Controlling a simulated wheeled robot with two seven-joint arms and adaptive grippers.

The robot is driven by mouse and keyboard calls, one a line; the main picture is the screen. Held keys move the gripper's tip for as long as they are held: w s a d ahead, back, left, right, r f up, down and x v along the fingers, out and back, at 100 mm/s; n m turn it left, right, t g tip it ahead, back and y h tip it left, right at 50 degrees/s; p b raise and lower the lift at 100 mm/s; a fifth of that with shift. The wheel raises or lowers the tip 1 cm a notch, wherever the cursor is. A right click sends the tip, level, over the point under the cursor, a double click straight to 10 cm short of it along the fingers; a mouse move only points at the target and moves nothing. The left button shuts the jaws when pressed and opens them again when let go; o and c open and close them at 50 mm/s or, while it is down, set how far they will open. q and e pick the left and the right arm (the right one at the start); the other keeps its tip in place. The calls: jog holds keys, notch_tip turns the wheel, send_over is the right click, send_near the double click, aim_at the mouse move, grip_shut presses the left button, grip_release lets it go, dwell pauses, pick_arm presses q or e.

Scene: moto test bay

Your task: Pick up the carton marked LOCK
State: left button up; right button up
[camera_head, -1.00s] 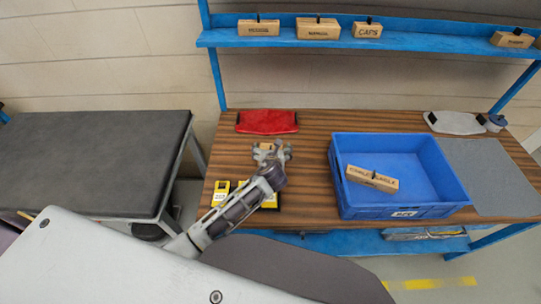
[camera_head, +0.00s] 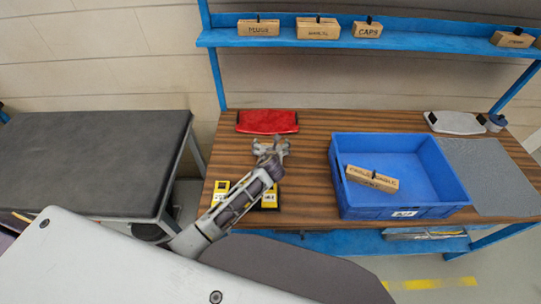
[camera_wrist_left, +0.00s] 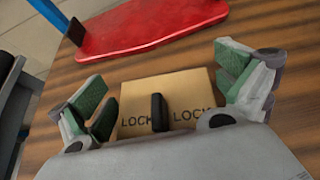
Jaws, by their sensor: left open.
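The carton marked LOCK (camera_wrist_left: 183,92) is a small tan box with a dark upright tab on top. In the left wrist view it lies on the wooden table between the spread fingers of my left gripper (camera_wrist_left: 165,100). The green-padded fingers stand apart on either side of it, and a gap shows at the right finger. In the head view my left gripper (camera_head: 270,145) is over the table's left part, and it hides the carton there. My right gripper is not in view.
A red clipboard-like board (camera_head: 267,121) lies just behind the gripper. Yellow-topped items (camera_head: 221,187) are by my forearm. A blue shelf (camera_head: 400,40) with cartons is above.

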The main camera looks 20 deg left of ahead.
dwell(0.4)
pick_arm(q)
jog(key=c, duration=1.1)
jog(key=shift+r, duration=0.15)
notch_tip(320, 180, up, 10)
jog(key=shift+p, duration=0.4)
